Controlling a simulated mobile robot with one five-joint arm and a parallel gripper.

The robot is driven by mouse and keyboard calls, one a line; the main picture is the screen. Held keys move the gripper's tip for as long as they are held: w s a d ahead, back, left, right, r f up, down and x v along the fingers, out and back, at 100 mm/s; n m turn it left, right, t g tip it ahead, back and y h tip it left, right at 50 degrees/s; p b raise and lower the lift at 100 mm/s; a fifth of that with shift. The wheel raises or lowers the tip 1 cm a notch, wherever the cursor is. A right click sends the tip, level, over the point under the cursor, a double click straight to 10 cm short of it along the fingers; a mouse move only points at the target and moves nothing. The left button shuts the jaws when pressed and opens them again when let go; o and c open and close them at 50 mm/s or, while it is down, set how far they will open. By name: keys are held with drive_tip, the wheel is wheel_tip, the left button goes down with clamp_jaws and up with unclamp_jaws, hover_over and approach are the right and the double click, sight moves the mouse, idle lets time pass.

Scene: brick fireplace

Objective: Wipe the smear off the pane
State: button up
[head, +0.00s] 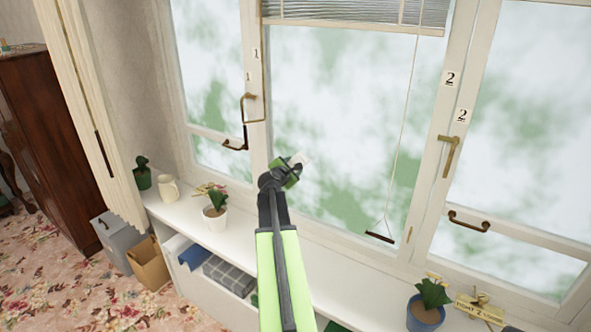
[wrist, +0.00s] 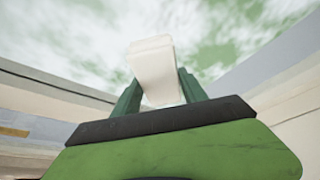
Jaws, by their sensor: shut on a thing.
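My gripper (head: 291,170) is in front of the lower left part of the middle window pane (head: 335,110). It is shut on a pale white block (wrist: 152,62), which stands up between the two green fingers in the wrist view. In the head view the block is a small pale shape at the fingertips. I cannot tell whether it touches the glass. The pane shows a blurred white and green outdoors, and I cannot make out a distinct smear on it.
A blind cord with a dark bar (head: 380,237) hangs before the pane. Handles (head: 449,155) stick out from the frames. The white sill holds a white-potted plant (head: 214,218), a cream jug (head: 168,188) and a blue-potted plant (head: 425,312). Sill between the plants looks mostly clear.

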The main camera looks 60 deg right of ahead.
wheel_tip(320, 180, up, 2)
drive_tip(key=shift+p, duration=1)
drive_tip(key=shift+s+f, duration=0.1)
drive_tip(key=shift+s, duration=8.6)
drive_tip(key=shift+s, duration=0.1)
drive_tip(key=shift+s+a, duration=0.15)
drive_tip(key=shift+s, duration=1.45)
